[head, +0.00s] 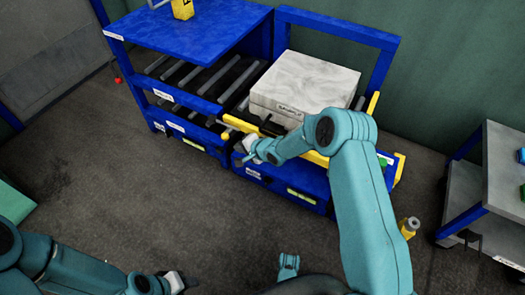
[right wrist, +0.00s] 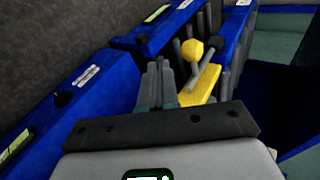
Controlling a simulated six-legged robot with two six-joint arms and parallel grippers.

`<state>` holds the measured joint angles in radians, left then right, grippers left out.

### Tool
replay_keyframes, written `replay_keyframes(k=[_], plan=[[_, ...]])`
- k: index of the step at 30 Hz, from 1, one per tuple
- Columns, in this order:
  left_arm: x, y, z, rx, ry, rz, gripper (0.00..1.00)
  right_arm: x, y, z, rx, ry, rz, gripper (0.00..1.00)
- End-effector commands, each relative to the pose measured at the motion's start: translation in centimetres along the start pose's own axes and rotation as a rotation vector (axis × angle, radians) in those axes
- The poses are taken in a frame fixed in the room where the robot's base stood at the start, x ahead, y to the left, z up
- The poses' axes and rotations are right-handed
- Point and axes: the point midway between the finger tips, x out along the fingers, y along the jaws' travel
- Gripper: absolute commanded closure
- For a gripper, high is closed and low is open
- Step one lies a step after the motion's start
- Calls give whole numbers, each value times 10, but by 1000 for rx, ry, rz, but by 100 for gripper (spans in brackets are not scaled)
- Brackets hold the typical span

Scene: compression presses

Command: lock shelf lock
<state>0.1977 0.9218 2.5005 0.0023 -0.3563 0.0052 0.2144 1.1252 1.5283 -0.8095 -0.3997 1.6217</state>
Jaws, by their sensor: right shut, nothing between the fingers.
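The shelf lock appears to be the yellow bar (head: 315,158) along the front of the blue roller shelf (head: 205,105). A round yellow knob (head: 226,135) sits by its left end. In the right wrist view the knob (right wrist: 192,49) and part of the bar (right wrist: 205,84) lie just beyond and right of my fingertips. My right gripper (head: 243,157) is in front of the shelf, just below the knob. Its fingers (right wrist: 159,78) are shut and empty; contact with the bar cannot be told. My left gripper (head: 176,282) is low over the floor, its jaws unclear.
A white box (head: 305,84) rests on the rollers behind the bar. A grey cart (head: 485,180) stands at the right, and a small yellow object (head: 409,227) is near the shelf's right end. The floor (head: 130,190) at the left is clear.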

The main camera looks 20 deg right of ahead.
Motion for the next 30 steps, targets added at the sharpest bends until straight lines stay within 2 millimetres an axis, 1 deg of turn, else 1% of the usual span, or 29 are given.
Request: replay_keyframes(k=[3,4,12,15,18,22,30], plan=[[-2,0,0,0,0,0,52,-2,0,2,2,0,1,100],[-7,3,1,1,-2,0,52,-10,-3,1,2,1,0,100],[-24,12,6,15,-15,2,52,-58,-5,1,4,1,2,100],[-28,15,8,19,-20,2,52,-74,-5,2,4,1,3,100],[-31,17,9,22,-23,2,52,-87,-3,2,3,1,3,100],[-32,18,9,24,-24,3,52,-95,-2,2,2,1,2,100],[-32,18,9,24,-24,3,52,-98,0,1,2,1,2,100]])
